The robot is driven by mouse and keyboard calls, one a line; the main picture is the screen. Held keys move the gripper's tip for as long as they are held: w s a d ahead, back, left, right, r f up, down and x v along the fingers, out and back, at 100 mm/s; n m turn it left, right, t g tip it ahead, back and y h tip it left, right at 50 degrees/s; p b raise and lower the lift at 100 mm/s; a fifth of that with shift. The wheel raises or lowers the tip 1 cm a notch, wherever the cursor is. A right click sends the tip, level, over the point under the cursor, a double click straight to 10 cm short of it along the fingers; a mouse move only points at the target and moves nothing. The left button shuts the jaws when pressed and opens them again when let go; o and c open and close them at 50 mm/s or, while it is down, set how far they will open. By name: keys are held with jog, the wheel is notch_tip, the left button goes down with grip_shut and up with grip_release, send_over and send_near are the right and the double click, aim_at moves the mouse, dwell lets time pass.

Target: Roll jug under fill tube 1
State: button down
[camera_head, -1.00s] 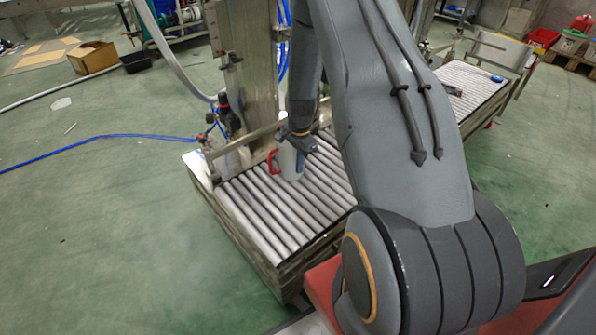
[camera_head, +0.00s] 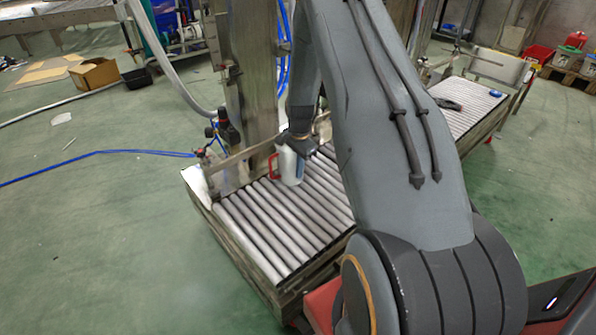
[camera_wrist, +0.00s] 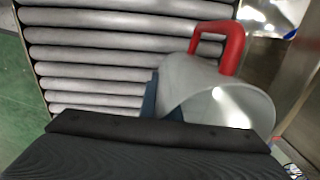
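The pale grey-white jug with a red handle (camera_head: 288,166) stands upright on the roller conveyor (camera_head: 258,228), near its back rail. My gripper (camera_head: 299,158) is at the jug's right side in the head view. In the wrist view the jug (camera_wrist: 210,88) shows its wide open mouth, with the handle on the far side. One blue-grey finger (camera_wrist: 152,98) lies against or very close to the jug's left side. The other finger is hidden, so I cannot tell whether the grip is closed. A steel column (camera_head: 248,85) with hoses stands behind the jug; no fill tube is clearly distinguishable.
The back rail (camera_head: 232,160) and valve fittings (camera_head: 226,130) stand close to the jug. The rollers in front and to the left are bare. A second roller section (camera_head: 468,105) at the right holds small items. A blue hose (camera_head: 100,153) lies on the floor.

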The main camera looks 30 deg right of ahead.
jog(key=c, duration=1.9)
grip_release()
jog(key=shift+c, duration=0.2)
jog(key=shift+r, duration=0.1)
